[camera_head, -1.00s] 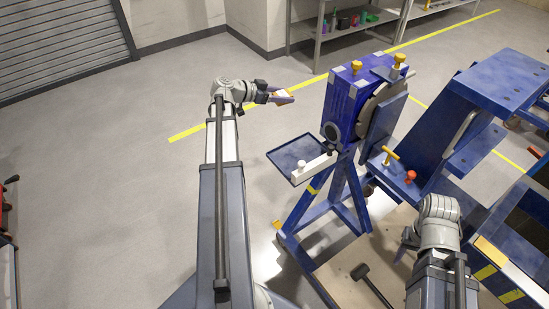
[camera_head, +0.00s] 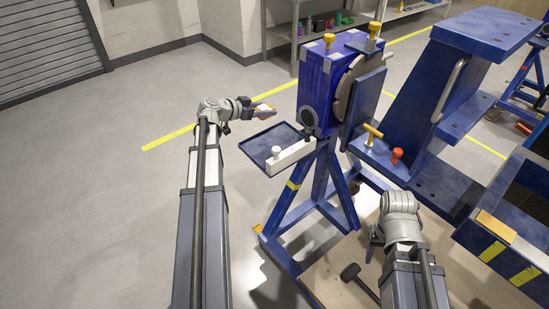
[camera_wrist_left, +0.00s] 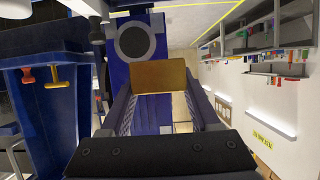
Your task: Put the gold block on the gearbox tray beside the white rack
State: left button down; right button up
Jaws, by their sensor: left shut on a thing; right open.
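The gold block (camera_wrist_left: 158,75) is gripped between the fingertips of my left gripper (camera_head: 266,110), seen close up in the left wrist view. In the head view it is small and mostly hidden by the fingers. The gripper is in the air, above and behind the gearbox tray (camera_head: 256,148), a shallow dark blue tray on the left of the blue gearbox (camera_head: 314,88). The white rack (camera_head: 292,156), a white bar with a round white knob, lies along the tray's right front side. My right gripper (camera_head: 374,244) is low at the right, partly hidden by its wrist.
The gearbox sits on a blue stand (camera_head: 325,190) with splayed legs. To its right is a large blue fixture (camera_head: 430,110) with a yellow T-handle (camera_head: 373,132) and an orange knob (camera_head: 397,154). A black mallet (camera_head: 351,273) lies below. The floor at left is clear.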

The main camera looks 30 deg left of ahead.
pick_arm(q)
jog(key=d+f+b, duration=0.1)
jog(key=w+d+f+b, duration=0.1)
jog(key=f, duration=0.1)
jog(key=w+d+f+b, duration=0.1)
jog(key=shift+w+f, duration=0.15)
jog(key=shift+f, duration=0.15)
pick_arm(e)
notch_tip(320, 180, down, 5)
jog(key=shift+r, duration=0.1)
pick_arm(q)
jog(key=b, duration=0.7)
send_over(275, 139)
jog(key=s+d, duration=0.2)
jog(key=s, duration=0.1)
jog(key=f, duration=0.6)
jog(key=shift+a+f, duration=0.15)
jog(key=shift+a, duration=0.1)
pick_arm(e)
notch_tip(275, 139, down, 6)
pick_arm(q)
jog(key=shift+f, duration=0.1)
pick_arm(e)
jog(key=shift+f, duration=0.2)
